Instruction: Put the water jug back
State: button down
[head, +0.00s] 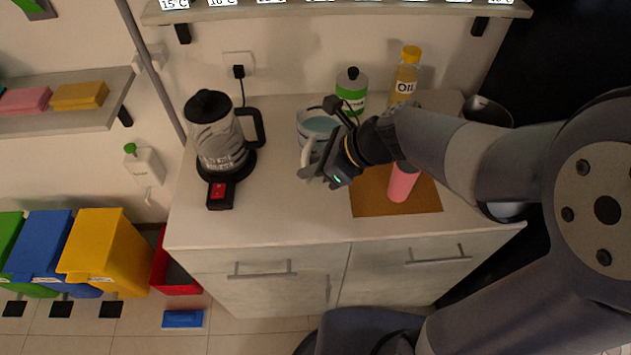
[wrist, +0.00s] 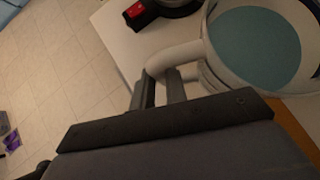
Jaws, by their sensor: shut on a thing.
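The water jug (head: 306,127) is a pale, open-topped jug with blue-green water in it. It is over the middle of the counter, right of the kettle. My gripper (head: 318,172) is at its front and is shut on the jug's light handle. In the wrist view the jug (wrist: 199,60) is at the upper right, its water (wrist: 255,45) showing, and my fingers (wrist: 160,88) close around the handle (wrist: 165,62). My gripper and arm hide part of the jug's right side. I cannot tell whether its base touches the counter.
A kettle (head: 215,135) stands on a base with a red switch at the left. A green-labelled bottle (head: 351,90) and an oil bottle (head: 404,75) stand behind. A brown board (head: 425,197) with a pink cylinder (head: 402,183) lies at the right. The counter's front left (head: 270,215) is clear.

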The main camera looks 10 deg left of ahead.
jog(key=shift+f+b, duration=0.6)
jog(key=shift+f, duration=2.45)
jog(key=c, duration=1.9)
grip_release()
jog(key=shift+f, duration=0.15)
jog(key=o, duration=0.5)
jog(key=shift+c, duration=0.2)
jog(key=p+v, duration=0.1)
jog(key=v, duration=1.1)
jog(key=shift+s, duration=0.1)
